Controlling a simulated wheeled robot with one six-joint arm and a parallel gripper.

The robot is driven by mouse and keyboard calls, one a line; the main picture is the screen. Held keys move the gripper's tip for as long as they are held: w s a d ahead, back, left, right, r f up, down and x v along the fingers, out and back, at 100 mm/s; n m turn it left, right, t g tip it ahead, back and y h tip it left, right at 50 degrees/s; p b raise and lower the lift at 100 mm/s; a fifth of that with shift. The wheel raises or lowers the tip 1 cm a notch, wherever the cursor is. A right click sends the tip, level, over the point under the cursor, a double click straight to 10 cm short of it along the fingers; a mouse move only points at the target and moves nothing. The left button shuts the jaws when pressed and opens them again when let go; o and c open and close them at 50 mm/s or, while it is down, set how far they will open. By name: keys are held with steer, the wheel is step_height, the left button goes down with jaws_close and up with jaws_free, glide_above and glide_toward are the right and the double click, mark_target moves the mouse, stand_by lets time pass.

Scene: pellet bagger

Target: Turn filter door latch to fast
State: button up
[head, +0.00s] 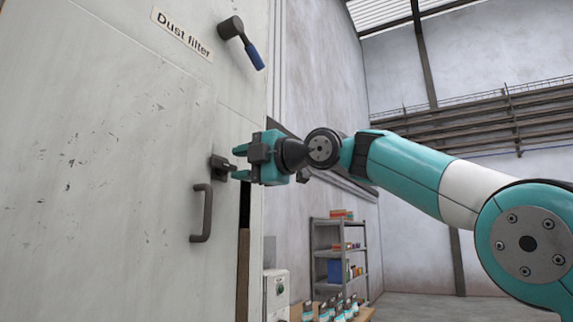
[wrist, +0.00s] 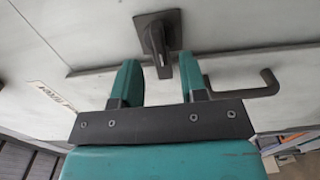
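The filter door latch (head: 218,167) is a small dark lever on a square plate, on the pale cabinet front marked "Dust filter" (head: 182,31). In the wrist view the latch (wrist: 157,38) points its lever toward my gripper. My gripper (head: 241,162) is at the latch. Its two teal fingers are apart, one on each side of the lever's end. In the wrist view a gap shows between the lever and each finger, so the gripper is open and not holding it. In the head view the lever's end is partly hidden by the fingers.
A dark bar handle (head: 206,213) is just below the latch; it also shows in the wrist view (wrist: 250,86). A dark lever with a blue grip (head: 253,54) is higher on the cabinet. A shelf (head: 340,250) and several bottles (head: 337,309) stand farther back.

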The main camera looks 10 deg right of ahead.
steer(key=b+v, duration=0.4)
steer(key=v, duration=1)
steer(key=shift+s+d, duration=0.2)
steer(key=shift+s, duration=0.05)
steer(key=s+a+f+m+g+h, duration=0.1)
steer(key=s+f+m+g+h, duration=0.15)
steer(key=f+m, duration=0.8)
steer(key=s+f+m+g+h, duration=0.2)
steer(key=s+f+m+h, duration=0.15)
steer(key=f, duration=1.35)
steer(key=s+d+f+m+g+h, duration=0.2)
steer(key=s+f+m+g, duration=0.1)
steer(key=s+f, duration=0.6)
steer(key=s+d+f+m+g+h, duration=0.2)
steer(key=s+f+m+g, duration=0.1)
steer(key=s+f, duration=0.6)
step_height(320, 180, down, 4)
steer(key=shift+s+d+r+m, duration=0.2)
steer(key=shift+s+d+m, duration=0.2)
steer(key=shift+m, duration=0.4)
steer(key=shift+g, duration=0.25)
